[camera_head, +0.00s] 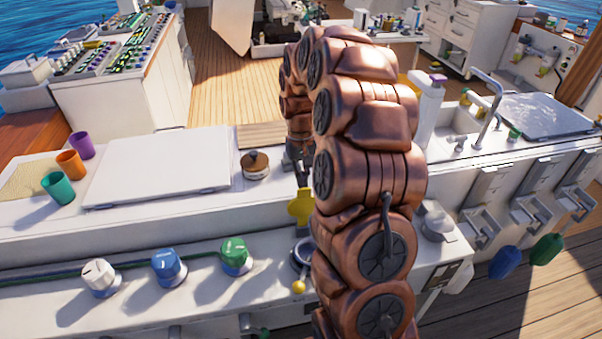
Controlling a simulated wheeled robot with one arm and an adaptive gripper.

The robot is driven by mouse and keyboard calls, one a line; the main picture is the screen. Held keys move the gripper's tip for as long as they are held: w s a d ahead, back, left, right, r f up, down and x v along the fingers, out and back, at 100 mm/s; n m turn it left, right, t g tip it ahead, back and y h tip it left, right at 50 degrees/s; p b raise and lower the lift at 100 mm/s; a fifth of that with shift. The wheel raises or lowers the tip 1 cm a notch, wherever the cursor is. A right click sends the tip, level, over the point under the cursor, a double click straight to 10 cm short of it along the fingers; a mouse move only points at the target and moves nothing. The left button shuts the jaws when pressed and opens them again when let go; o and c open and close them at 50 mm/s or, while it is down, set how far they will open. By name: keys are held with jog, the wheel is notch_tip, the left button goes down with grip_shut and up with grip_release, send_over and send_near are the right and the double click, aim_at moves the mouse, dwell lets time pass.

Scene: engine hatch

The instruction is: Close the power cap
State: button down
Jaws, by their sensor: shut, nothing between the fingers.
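A yellow flap-like piece (299,208), which looks like the power cap, stands raised on the white counter beside my copper-coloured arm. Below it is a round grey-rimmed fitting (302,252), partly hidden by the arm, with a small yellow knob (298,287) in front. I cannot tell how the yellow piece joins the fitting. My gripper (302,178) points down just above the yellow piece, mostly hidden behind my arm. It is shut and holds nothing. Whether it touches the yellow piece cannot be seen.
White, blue and green knobs (235,254) line the front ledge at left. A white hatch lid (160,168) lies flat behind them, beside a small brown-lidded pot (255,164) and several coloured cups (70,163). A white bottle (428,108) and a sink faucet (487,105) stand right of my arm.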

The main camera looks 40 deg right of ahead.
jog(key=shift+s+f+b, duration=0.1)
jog(key=shift+s+b, duration=0.15)
jog(key=shift+b, duration=0.05)
dwell(0.4)
